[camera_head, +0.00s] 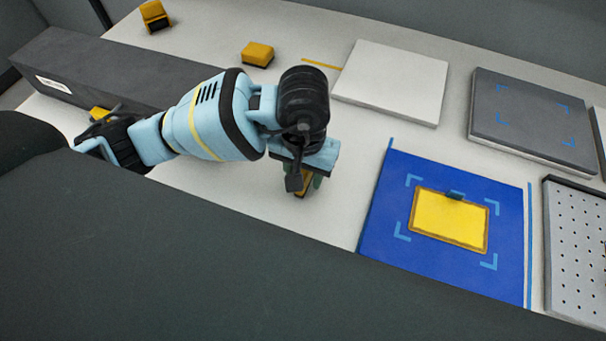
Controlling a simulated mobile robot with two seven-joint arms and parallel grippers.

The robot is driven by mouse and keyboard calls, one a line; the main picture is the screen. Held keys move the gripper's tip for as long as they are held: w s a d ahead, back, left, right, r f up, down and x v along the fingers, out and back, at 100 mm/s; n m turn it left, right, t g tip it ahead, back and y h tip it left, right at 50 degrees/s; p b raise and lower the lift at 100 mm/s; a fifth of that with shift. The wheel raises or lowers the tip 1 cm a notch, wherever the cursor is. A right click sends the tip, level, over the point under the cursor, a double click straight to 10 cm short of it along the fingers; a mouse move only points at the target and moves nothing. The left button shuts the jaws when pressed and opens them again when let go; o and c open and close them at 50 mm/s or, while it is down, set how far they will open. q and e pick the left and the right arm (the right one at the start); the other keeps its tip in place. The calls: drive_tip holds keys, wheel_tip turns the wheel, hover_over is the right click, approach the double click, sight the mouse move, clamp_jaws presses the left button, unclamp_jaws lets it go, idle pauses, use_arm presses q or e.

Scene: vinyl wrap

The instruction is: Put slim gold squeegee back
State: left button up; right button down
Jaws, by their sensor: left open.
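My left gripper (303,184) points down over the pale table, left of the blue mat, and is open. A small gold piece (303,182) shows at its fingertips, mostly hidden by the gripper; I cannot tell whether it is the slim gold squeegee or whether it touches the fingers. A thin gold strip (322,64) lies flat by the white panel's left edge. A gold block (257,54) lies farther back on the table. My right gripper is out of view.
The blue mat (376,224) carries a yellow panel (447,217) inside corner marks. A white panel (390,82), a grey marked panel (530,118) and a perforated board (578,250) lie around it. A yellow-and-black item (154,16) stands at the back left. A long dark box (110,70) borders the left.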

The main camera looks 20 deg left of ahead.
sight(303, 172)
use_arm(q)
wheel_tip(303, 172, up, 9)
drive_tip(key=shift+r, duration=0.8)
drive_tip(key=shift+s, duration=0.1)
